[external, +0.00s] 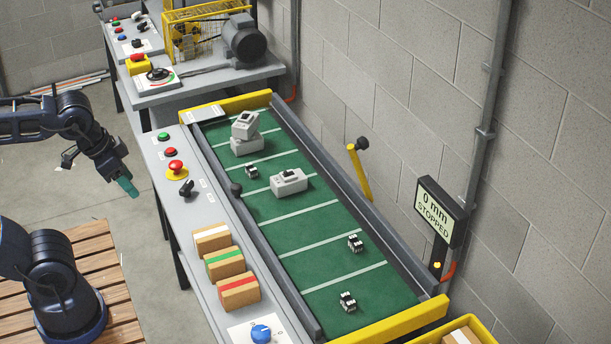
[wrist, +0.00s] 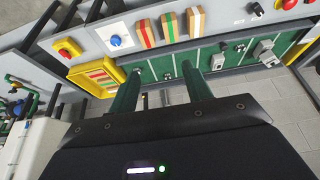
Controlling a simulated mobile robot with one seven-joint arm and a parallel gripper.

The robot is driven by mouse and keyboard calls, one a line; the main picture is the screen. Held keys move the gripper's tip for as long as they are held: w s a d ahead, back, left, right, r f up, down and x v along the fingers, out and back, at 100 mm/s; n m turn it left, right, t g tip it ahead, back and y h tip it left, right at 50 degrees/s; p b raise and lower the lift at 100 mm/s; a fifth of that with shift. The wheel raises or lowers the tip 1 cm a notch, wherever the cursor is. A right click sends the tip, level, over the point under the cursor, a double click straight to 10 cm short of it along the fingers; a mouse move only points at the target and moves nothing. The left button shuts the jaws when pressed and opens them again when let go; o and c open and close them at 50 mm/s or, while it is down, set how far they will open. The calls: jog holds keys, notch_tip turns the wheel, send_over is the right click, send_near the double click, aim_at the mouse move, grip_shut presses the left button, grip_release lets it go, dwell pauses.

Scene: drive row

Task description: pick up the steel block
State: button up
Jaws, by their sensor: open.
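A grey block with a dark top piece (external: 289,182) sits on the middle of the green belt (external: 318,235). Farther back, a smaller grey block (external: 245,125) rests on top of a wider grey block (external: 247,144). I cannot tell which of these is the steel block. A grey block (wrist: 264,50) also shows on the belt at the right of the wrist view. My gripper (external: 125,186), with teal fingers, hangs left of the grey console, apart from the belt. In the wrist view my gripper (wrist: 161,84) has its two fingers wide apart with nothing between them.
Small silver-and-black pieces (external: 355,243) are spread along the belt. Three striped cartons (external: 225,263) and a red stop button (external: 176,167) stand on the console (external: 212,218) between my arm and the belt. A yellow lever (external: 359,172) and a "0 mm STOPPED" display (external: 435,212) stand on the wall side.

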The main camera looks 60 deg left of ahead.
jog(key=m+g+h, duration=0.3)
jog(key=m+g, duration=0.2)
jog(key=m, duration=1.3)
send_over(348, 301)
jog(key=a, duration=0.4)
notch_tip(348, 301, down, 28)
jog(key=shift+d+x, duration=0.15)
jog(key=shift+x, duration=2.75)
jog(key=shift+d+x, duration=0.1)
jog(key=shift+x, duration=2.75)
jog(key=shift+w, duration=0.2)
grip_shut()
